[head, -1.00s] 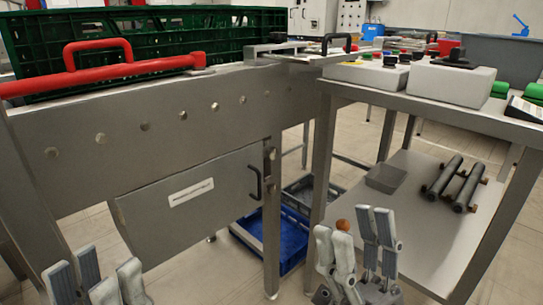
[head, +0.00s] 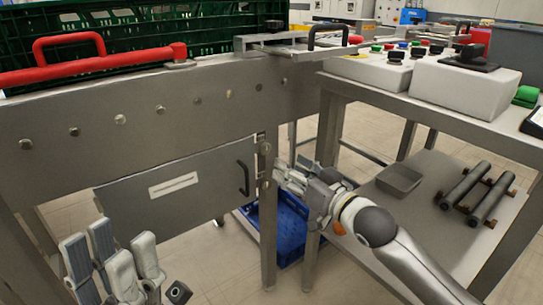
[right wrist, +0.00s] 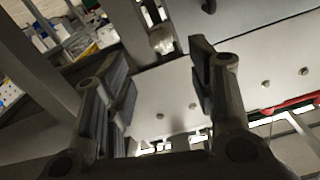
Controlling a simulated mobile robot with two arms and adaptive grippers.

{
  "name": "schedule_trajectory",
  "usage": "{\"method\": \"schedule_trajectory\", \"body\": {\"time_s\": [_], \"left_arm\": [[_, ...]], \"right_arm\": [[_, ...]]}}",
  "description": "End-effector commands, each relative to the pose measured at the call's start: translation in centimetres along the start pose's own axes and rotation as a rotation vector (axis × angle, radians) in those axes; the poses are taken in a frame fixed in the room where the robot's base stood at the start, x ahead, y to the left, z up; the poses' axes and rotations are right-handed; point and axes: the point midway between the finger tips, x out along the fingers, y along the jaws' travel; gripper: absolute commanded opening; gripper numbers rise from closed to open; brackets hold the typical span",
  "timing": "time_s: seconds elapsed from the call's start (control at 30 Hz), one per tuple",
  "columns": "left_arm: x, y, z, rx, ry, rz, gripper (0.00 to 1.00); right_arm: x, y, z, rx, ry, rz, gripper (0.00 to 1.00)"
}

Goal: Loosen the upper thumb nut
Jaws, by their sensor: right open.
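The upper thumb nut (head: 265,148) is a small pale knob on the post at the right edge of the grey hinged panel (head: 130,205). In the right wrist view the upper nut (right wrist: 162,39) is a rounded knob just beyond the gap between my fingertips. My right gripper (head: 285,176) is open and empty, just right of the post and slightly below the upper nut; it also frames the right wrist view (right wrist: 158,72). No contact with the nut shows. My left gripper (head: 108,250) is open and empty at lower left.
A black handle (head: 244,178) sits on the panel left of the post. Above run the steel beam (head: 60,155) and red bar (head: 90,70). The side table (head: 440,115) with control boxes stands right. A blue crate (head: 285,232) lies on the floor below.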

Motion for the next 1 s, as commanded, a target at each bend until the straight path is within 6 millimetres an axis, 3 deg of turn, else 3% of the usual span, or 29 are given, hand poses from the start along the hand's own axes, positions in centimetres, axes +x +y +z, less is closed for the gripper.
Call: {"method": "schedule_trajectory", "body": {"time_s": [0.2, 0.43, 0.63, 0.93, 1.0], "left_arm": [[-1.6, 0.0, 0.1, -0.001, 0.014, 0.000, 0.40], [-2.5, 0.0, 0.3, -0.001, 0.015, 0.001, 0.40], [-2.6, 0.0, 0.4, -0.001, 0.018, 0.002, 0.40], [-2.6, 0.0, 0.4, -0.001, 0.018, 0.003, 0.40], [-2.6, 0.0, 0.4, -0.001, 0.018, 0.003, 0.40]], "right_arm": [[4.1, -0.1, 0.1, -0.001, 0.004, -0.002, 0.51], [7.2, -0.1, 0.1, -0.001, 0.002, -0.002, 0.51], [8.3, -0.1, -0.1, -0.001, 0.003, -0.003, 0.51], [8.4, -0.1, -0.1, -0.001, 0.002, -0.002, 0.51], [8.4, -0.1, -0.1, -0.001, 0.002, -0.002, 0.44]]}}
